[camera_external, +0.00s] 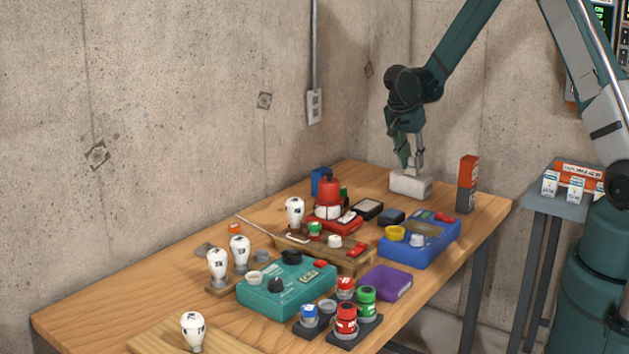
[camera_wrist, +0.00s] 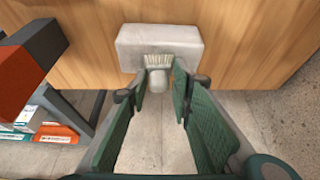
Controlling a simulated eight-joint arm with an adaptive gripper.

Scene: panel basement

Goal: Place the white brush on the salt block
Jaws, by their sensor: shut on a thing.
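The salt block (camera_external: 410,187) is a pale grey-white block at the far end of the wooden table. It also shows in the wrist view (camera_wrist: 135,40), lying across the top middle. My gripper (camera_external: 411,168) is right above the block, pointing down. In the wrist view my gripper (camera_wrist: 160,76) is shut on the white brush (camera_wrist: 158,78), whose pale bristles point toward the block. The bristles overlap the block's near edge in that view. I cannot tell whether the brush touches the block. In the external view the brush is mostly hidden by the fingers.
An orange and dark box (camera_external: 467,184) stands upright right of the block. A blue case (camera_external: 420,243), a red lantern-like item (camera_external: 328,197), a teal case (camera_external: 286,290) and white bulbs (camera_external: 217,266) crowd the table (camera_external: 110,285). Its edge is close to the block.

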